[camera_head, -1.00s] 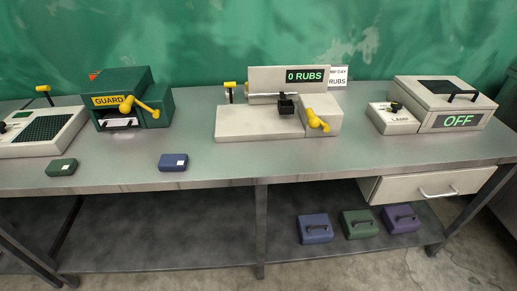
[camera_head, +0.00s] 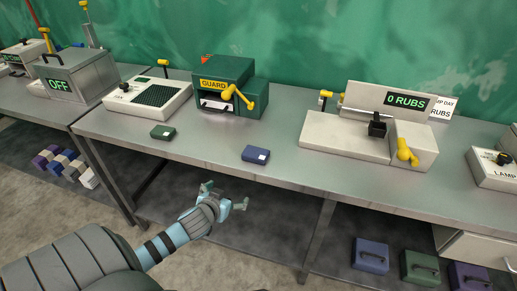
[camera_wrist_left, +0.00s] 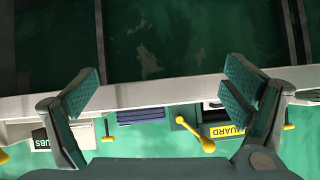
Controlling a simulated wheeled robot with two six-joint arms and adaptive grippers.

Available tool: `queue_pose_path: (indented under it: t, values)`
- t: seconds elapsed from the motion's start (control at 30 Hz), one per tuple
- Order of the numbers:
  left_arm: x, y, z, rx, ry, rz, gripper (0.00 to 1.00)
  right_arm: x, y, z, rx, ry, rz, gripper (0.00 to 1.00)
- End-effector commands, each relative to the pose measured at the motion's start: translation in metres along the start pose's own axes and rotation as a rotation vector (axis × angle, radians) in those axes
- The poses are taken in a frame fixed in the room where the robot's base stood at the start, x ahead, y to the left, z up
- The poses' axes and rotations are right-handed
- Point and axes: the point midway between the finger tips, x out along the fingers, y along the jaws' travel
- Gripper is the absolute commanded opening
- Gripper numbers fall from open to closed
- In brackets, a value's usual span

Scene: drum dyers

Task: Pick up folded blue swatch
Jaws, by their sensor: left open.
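The folded blue swatch (camera_head: 255,153) lies flat near the front edge of the workbench, with a small white tag on top. A dark blue folded thing that looks like it also shows in the left wrist view (camera_wrist_left: 139,116), between and beyond the fingers. My left gripper (camera_head: 226,195) is open and empty, in front of the bench edge and to the left of the swatch in the head view. Its spread fingers (camera_wrist_left: 165,90) show in the left wrist view, apart from the swatch. My right gripper is not in view.
A folded green swatch (camera_head: 163,132) lies left of the blue one. Behind stand a green guard machine (camera_head: 226,70) with a yellow lever and a grey rub tester (camera_head: 345,135). The bench edge (camera_head: 200,163) lies beyond my gripper. Coloured blocks (camera_head: 370,255) sit on the lower shelf.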

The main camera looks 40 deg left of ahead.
Motion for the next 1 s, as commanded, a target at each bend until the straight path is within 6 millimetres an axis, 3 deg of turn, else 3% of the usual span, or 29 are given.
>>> queue_pose_path:
  t: [0.03, 0.1, 0.2, 0.5, 0.67, 0.83, 1.0]
  values:
    - [-0.021, 0.006, -0.048, -0.021, 0.076, 0.020, 0.94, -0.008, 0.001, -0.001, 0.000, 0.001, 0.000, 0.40]
    - [-0.043, 0.015, -0.090, -0.053, 0.152, 0.045, 0.94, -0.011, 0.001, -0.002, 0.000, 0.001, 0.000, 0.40]
    - [-0.050, 0.022, -0.114, -0.079, 0.198, 0.063, 0.94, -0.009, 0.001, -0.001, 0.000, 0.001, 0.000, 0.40]
    - [0.022, 0.028, -0.127, -0.085, 0.202, 0.067, 0.94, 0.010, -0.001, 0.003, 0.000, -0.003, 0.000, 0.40]
    - [0.042, 0.029, -0.129, -0.083, 0.201, 0.068, 0.94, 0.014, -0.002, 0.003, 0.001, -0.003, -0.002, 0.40]
    - [0.076, 0.031, -0.128, -0.084, 0.200, 0.068, 0.94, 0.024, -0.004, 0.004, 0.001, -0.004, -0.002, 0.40]
    - [0.086, 0.031, -0.132, -0.080, 0.200, 0.069, 0.94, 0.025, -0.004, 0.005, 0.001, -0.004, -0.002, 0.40]
